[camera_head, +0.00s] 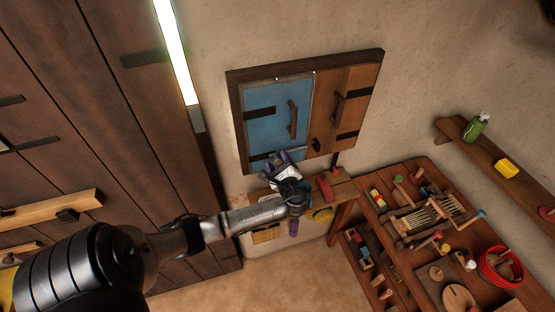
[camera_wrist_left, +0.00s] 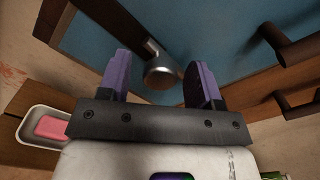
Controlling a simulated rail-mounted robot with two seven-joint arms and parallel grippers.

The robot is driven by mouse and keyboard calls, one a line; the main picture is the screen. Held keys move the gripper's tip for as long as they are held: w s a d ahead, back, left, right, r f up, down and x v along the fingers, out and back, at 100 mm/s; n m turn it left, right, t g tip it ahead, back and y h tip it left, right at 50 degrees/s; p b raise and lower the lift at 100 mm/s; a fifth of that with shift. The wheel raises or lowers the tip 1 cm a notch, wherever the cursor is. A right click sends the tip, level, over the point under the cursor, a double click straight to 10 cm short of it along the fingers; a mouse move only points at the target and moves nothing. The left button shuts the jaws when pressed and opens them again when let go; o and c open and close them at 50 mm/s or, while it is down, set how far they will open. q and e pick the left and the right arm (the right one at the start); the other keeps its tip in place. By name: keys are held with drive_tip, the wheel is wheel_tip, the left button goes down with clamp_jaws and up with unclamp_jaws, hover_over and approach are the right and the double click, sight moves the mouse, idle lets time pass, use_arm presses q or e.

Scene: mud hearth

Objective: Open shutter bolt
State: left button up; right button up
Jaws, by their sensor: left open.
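A wooden-framed window shutter (camera_head: 278,98) hangs on the wall, with a blue left leaf and a brown right leaf. A grey metal bolt (camera_head: 293,150) shows low on the blue leaf, partly behind my gripper. In the left wrist view a metal knob of the bolt (camera_wrist_left: 160,75) stands out from the blue panel. My left gripper (camera_head: 280,158) is at the lower part of the blue leaf. In the left wrist view its purple fingers (camera_wrist_left: 160,62) are open, one on each side of the knob. Contact cannot be told. My right gripper is not in view.
A small wall shelf (camera_head: 342,188) with a red block (camera_head: 325,186) sits just below the shutter. A pink bar in a white dish (camera_wrist_left: 48,128) lies below left of the gripper. A tool-covered workbench (camera_head: 408,205) stands at the right. Handles (camera_head: 293,118) project from both leaves.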

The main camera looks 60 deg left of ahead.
use_arm(q)
drive_tip(key=shift+a, duration=0.35)
clamp_jaws()
idle(0.4)
